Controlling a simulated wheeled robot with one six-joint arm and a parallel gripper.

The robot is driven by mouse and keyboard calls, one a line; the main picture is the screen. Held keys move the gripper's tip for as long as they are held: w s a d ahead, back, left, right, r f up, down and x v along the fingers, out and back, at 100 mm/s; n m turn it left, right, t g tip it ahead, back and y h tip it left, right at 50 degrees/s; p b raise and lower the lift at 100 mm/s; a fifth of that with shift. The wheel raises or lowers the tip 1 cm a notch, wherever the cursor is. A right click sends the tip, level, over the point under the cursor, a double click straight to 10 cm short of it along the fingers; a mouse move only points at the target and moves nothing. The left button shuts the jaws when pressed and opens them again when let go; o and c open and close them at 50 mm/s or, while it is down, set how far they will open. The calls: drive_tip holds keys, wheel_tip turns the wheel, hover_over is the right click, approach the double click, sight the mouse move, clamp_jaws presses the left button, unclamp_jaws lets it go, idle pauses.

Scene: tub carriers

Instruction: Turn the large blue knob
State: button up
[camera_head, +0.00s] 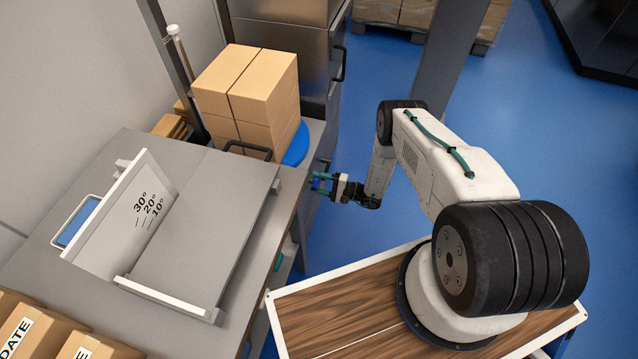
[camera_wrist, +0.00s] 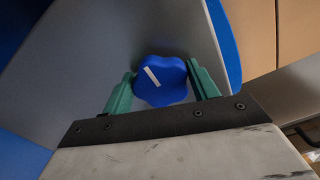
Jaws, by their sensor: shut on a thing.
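The large blue knob (camera_wrist: 161,81) is a lobed blue disc with a white line across its face. It sits on a grey panel (camera_wrist: 160,28) in the wrist view. My gripper (camera_wrist: 162,88) has its green fingers on both sides of the knob and is shut on it. The white line is tilted, running from upper left to lower right. In the head view my gripper (camera_head: 323,183) is at the right side of the bench. The knob is hard to make out there.
A grey bench (camera_head: 50,262) carries a tilted plate with 10°, 20° and 30° marks (camera_head: 125,215). More boxes (camera_head: 35,338) are at front left. Blue floor is open beyond the arm.

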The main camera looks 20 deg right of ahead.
drive_tip(key=o, duration=1)
drive_tip(key=shift+s, duration=0.1)
drive_tip(key=v, duration=0.7)
drive_tip(key=shift+s+d, duration=0.2)
drive_tip(key=shift+d, duration=0.1)
